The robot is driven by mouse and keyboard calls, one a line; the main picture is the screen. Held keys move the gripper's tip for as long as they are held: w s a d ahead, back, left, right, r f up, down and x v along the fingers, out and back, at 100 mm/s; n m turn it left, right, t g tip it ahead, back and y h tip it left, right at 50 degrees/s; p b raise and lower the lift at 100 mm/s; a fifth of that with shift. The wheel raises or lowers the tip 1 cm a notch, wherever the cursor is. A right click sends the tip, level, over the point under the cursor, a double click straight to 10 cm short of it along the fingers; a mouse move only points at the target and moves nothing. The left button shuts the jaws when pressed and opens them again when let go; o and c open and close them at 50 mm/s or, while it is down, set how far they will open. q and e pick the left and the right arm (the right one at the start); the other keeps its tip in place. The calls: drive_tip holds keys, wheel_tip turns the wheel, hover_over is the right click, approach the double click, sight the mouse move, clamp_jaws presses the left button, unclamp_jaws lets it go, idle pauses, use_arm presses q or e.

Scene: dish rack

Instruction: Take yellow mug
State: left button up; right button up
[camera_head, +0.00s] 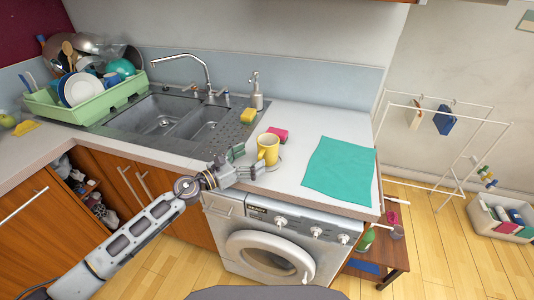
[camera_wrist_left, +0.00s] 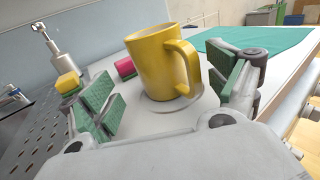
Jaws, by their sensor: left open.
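The yellow mug (camera_head: 268,149) stands upright on the counter, left of the teal cloth. In the left wrist view the mug (camera_wrist_left: 158,66) is close ahead, with its handle on the right side. It rests on a small round saucer (camera_wrist_left: 165,104). My left gripper (camera_head: 244,161) is open in the head view, at the mug's near left side. In the left wrist view its green-padded fingers (camera_wrist_left: 165,92) stand apart, one to each side of the mug. I cannot tell whether either pad touches it. My right gripper is not in view.
A pink sponge (camera_head: 278,134) lies behind the mug. A yellow sponge (camera_head: 247,116) and a soap dispenser (camera_head: 256,93) stand by the sink (camera_head: 170,117). The teal cloth (camera_head: 339,171) covers the counter to the right. A green dish rack (camera_head: 88,107) is at far left.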

sight(260, 150)
use_arm(q)
drive_tip(key=shift+w+d+r, duration=0.15)
drive_tip(key=shift+w+d, duration=0.05)
drive_tip(key=shift+d, duration=0.05)
drive_tip(key=shift+w+d+r+p, duration=0.1)
drive_tip(key=shift+w+d+p, duration=0.1)
drive_tip(key=shift+p, duration=0.1)
drive_tip(key=shift+w+d+r+p, duration=0.35)
drive_tip(key=shift+w+d, duration=0.15)
drive_tip(key=shift+d, duration=0.05)
drive_tip(key=shift+w+d, duration=0.25)
drive_tip(key=shift+d, duration=0.05)
drive_tip(key=shift+w+d, duration=0.25)
drive_tip(key=shift+d, duration=0.05)
drive_tip(key=shift+w+d, duration=0.3)
drive_tip(key=shift+d, duration=0.1)
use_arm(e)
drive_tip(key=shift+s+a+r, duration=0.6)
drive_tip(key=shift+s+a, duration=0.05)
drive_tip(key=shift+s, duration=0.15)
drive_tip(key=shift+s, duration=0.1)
